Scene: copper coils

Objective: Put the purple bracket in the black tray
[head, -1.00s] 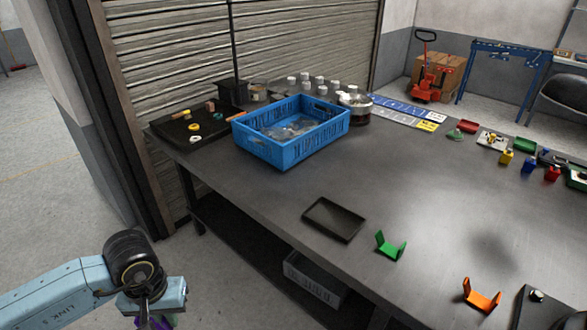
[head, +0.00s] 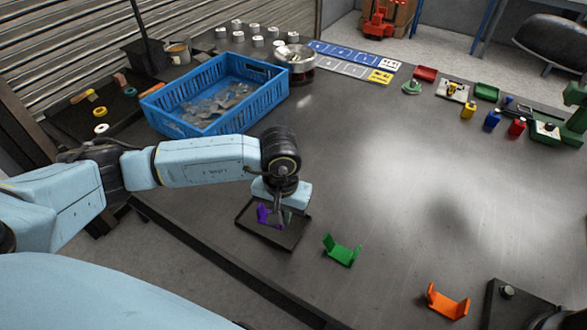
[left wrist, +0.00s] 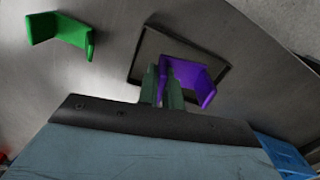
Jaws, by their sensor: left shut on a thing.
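The purple bracket (head: 264,215) is held in my left gripper (head: 277,214), over the small black tray (head: 290,239) near the table's front edge. In the left wrist view the purple bracket (left wrist: 188,78) is between the fingers (left wrist: 163,82), with the tray (left wrist: 142,52) behind it. My left gripper is shut on the bracket. I cannot tell whether the bracket touches the tray floor. The arm's wrist hides part of the tray's far side. My right gripper is not seen.
A green bracket (head: 342,250) and an orange bracket (head: 447,302) stand on the table right of the tray. A blue crate (head: 210,128) with clear pieces lies behind my left arm. The table's middle (head: 370,160) is clear.

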